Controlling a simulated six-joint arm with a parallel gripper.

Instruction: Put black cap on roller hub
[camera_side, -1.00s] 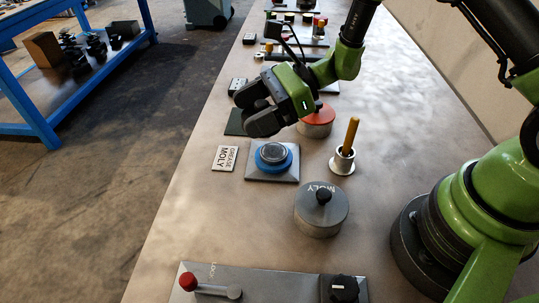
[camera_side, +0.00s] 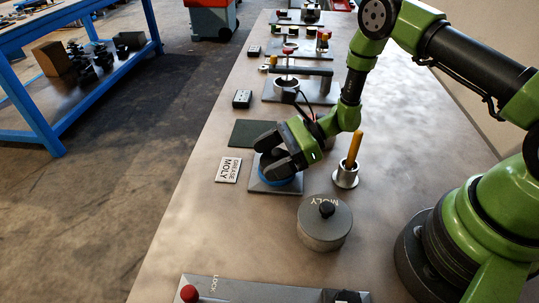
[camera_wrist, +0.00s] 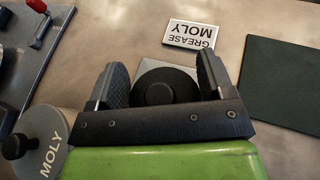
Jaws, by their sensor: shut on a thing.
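My gripper (camera_side: 268,153) is low over the roller hub, and its jaws are shut on the black cap (camera_wrist: 160,88), a dark round disc with a raised middle, between the two fingers in the wrist view. The blue ring of the roller hub (camera_side: 284,186) shows below the fingers in the side view, on a square grey plate (camera_side: 262,187). The fingers hide most of the hub's top. I cannot tell whether the cap touches the hub or is still just above it.
A white "GREASE MOLY" card (camera_side: 228,169) and a dark green mat (camera_side: 254,134) lie nearby. A round grey MOLY tin (camera_side: 325,225) stands in front, and a cup with a yellow-handled tool (camera_side: 346,176) stands to the right. A grey LOCK plate (camera_side: 250,291) lies nearest.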

